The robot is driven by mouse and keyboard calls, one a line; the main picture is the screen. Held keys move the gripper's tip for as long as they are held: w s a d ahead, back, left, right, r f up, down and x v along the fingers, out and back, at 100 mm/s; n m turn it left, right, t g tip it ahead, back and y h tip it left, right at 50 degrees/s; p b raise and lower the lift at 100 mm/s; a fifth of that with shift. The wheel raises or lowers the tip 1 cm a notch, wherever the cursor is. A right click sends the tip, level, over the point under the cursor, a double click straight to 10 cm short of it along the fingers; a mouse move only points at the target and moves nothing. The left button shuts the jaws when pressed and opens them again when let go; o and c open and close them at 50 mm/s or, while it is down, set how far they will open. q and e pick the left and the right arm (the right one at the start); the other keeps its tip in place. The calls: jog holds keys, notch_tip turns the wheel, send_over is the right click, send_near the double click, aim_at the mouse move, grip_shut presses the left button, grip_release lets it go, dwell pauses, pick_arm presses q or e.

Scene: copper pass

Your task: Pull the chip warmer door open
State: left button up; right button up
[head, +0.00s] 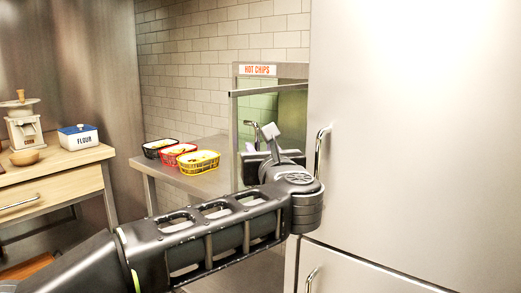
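The chip warmer (236,112) is a metal cabinet with a glass front and a red-lettered HOT CHIPS sign (257,70) on top. It stands at the back, partly hidden by the fridge. A dark curved handle (250,127) shows at the left of its glass front. My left gripper (261,142) is in front of the glass, close to the handle and just right of and below it. I cannot tell whether it touches the handle, or whether its fingers are open or shut. My forearm and wrist hide the warmer's lower part. My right gripper is out of view.
A large white fridge (420,130) with a metal handle (320,152) stands close on the right. Black, red (172,154) and yellow (199,163) baskets sit on the steel counter (160,172). A wooden table (60,183) at left holds a flour box (78,137), scale and bowl.

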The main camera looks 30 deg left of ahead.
pick_arm(q)
jog(key=v, duration=0.6)
jog(key=shift+s+d, duration=0.15)
jog(key=shift+s, duration=0.05)
